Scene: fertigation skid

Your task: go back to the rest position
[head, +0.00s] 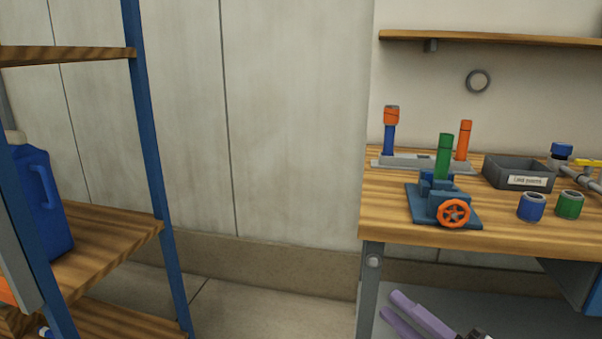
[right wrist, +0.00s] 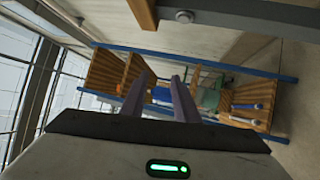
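My right gripper (head: 391,303) is low at the bottom of the head view, below and in front of the workbench (head: 400,230). Its two purple fingers are apart. In the right wrist view the fingers (right wrist: 161,76) also stand apart, with only the distant shelf background showing between them, so it is open and empty. My left gripper is in neither view.
On the bench are a blue vise (head: 440,200) holding a green cylinder (head: 444,157), a grey bin (head: 517,172), and blue (head: 531,208) and green (head: 569,206) caps. A shelf rack (head: 150,130) with a blue jug (head: 42,200) stands left. The floor between is clear.

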